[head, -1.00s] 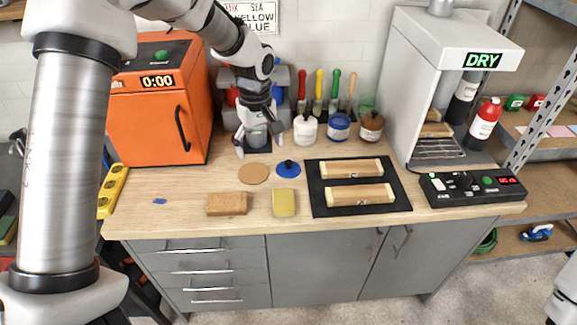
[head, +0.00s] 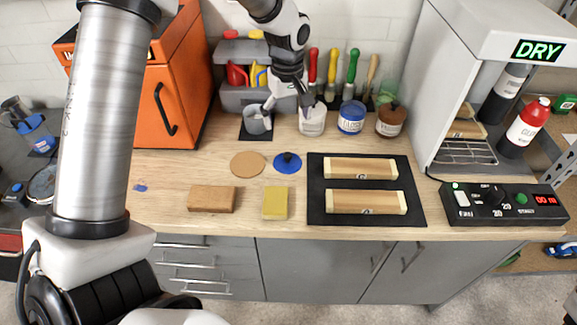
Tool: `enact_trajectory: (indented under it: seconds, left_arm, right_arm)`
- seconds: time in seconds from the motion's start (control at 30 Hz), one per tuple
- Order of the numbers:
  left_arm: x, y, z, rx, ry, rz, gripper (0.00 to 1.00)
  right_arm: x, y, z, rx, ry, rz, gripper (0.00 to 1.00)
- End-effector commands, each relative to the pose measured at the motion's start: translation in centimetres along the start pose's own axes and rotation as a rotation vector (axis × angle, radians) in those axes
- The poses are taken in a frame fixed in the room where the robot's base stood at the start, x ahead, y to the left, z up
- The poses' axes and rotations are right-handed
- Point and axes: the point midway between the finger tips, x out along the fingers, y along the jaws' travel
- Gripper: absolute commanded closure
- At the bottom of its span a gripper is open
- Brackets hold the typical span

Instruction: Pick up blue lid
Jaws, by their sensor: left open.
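The blue lid (head: 291,168) lies flat on the wooden workbench (head: 180,168), a round disc with a dark knob on top. My left gripper (head: 288,108) points down behind the lid in the head view, between the grey cup and the white jar. Its fingers are spread and hold nothing. It is clear of the lid; its exact height above the bench is hard to tell. My right gripper is not in view.
A tan disc (head: 247,164) lies left of the lid, with a brown block (head: 212,199) and yellow sponge (head: 275,203) in front. A black mat (head: 317,214) with two wooden pieces is right. A grey cup (head: 257,121), white jar (head: 312,121) and blue jar (head: 351,118) stand behind.

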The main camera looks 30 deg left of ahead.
Motion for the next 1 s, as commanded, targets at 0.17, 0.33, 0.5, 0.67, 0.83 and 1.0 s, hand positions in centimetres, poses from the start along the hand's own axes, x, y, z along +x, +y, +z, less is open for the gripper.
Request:
enact_trajectory:
  seconds: [0.17, 0.33, 0.5, 0.67, 0.83, 1.0]
  left_arm:
    - [4.5, 0.0, 0.0, 0.0, 0.0, -0.001, 0.13]
    - [6.0, 0.0, 0.0, 0.0, -0.001, -0.001, 0.13]
    - [7.8, -0.1, 0.0, -0.001, -0.002, -0.002, 0.13]
    - [10.1, -0.3, 0.1, 0.0, -0.003, -0.004, 0.13]
    - [12.9, -0.4, 0.2, 0.0, -0.002, -0.003, 0.13]
    - [13.2, -0.3, 0.1, 0.0, 0.0, 0.0, 0.13]
  right_arm:
    - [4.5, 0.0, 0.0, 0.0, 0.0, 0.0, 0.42]
    - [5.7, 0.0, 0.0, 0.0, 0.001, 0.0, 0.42]
    - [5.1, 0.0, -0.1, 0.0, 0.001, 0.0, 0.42]
    - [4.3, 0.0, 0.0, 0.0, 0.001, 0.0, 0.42]
    - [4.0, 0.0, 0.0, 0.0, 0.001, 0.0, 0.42]
    - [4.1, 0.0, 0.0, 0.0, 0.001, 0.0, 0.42]
